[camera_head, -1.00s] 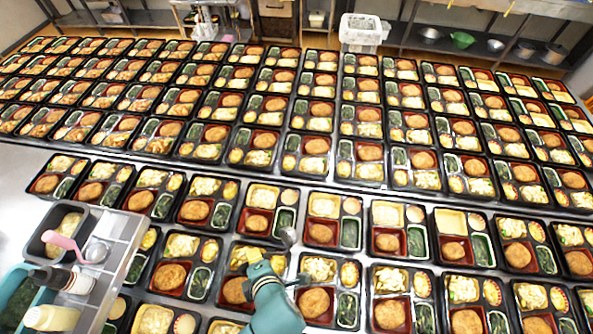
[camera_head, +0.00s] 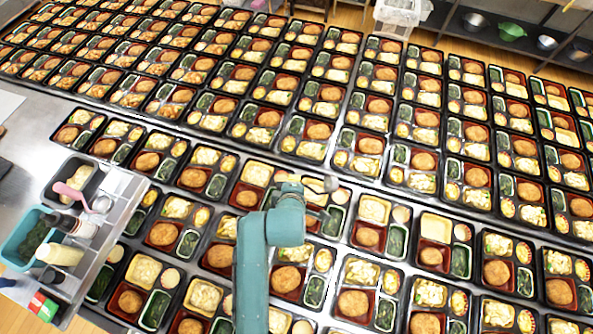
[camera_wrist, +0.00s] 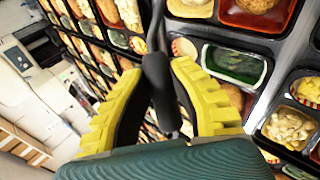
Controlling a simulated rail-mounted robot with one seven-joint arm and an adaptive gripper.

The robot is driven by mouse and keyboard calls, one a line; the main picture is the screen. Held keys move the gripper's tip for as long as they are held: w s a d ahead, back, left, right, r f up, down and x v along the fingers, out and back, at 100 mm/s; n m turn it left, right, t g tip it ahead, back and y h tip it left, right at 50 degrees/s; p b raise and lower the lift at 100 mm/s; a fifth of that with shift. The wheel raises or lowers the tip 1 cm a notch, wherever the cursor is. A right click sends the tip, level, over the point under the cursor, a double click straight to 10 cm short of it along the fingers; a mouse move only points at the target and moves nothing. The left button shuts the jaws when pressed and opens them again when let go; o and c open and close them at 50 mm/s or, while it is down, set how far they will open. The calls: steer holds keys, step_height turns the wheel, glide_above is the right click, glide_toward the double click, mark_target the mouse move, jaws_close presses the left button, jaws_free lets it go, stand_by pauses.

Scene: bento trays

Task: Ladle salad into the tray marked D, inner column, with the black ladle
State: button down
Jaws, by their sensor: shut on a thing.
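My gripper (camera_wrist: 160,80) is shut on the black handle of the ladle (camera_wrist: 158,85), with its yellow ribbed fingers on either side in the wrist view. In the head view, the ladle's rounded grey bowl (camera_head: 331,184) shows past the end of my teal arm, above the near rows of trays. What the bowl holds is too small to tell. A tray with an orange-brown patty, greens and pale filling (camera_head: 374,209) lies to the right of the bowl. No letter D is readable on any tray, and my arm hides some trays.
A grey bin with pale food (camera_head: 90,186) and a pink-handled utensil (camera_head: 68,190) stand on a side shelf at the left. A teal bin (camera_head: 14,243) and bottles (camera_head: 58,254) are beside it. Black trays cover most of the table. A white tub (camera_head: 402,14) is at the back.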

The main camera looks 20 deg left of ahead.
step_height(320, 180, up, 9)
steer(key=w+a+m+t+y+p, duration=0.1)
steer(key=a+m+y, duration=0.1)
steer(key=m+y, duration=0.5)
steer(key=m, duration=0.4)
steer(key=shift+a+y, duration=0.2)
steer(key=shift+y, duration=0.2)
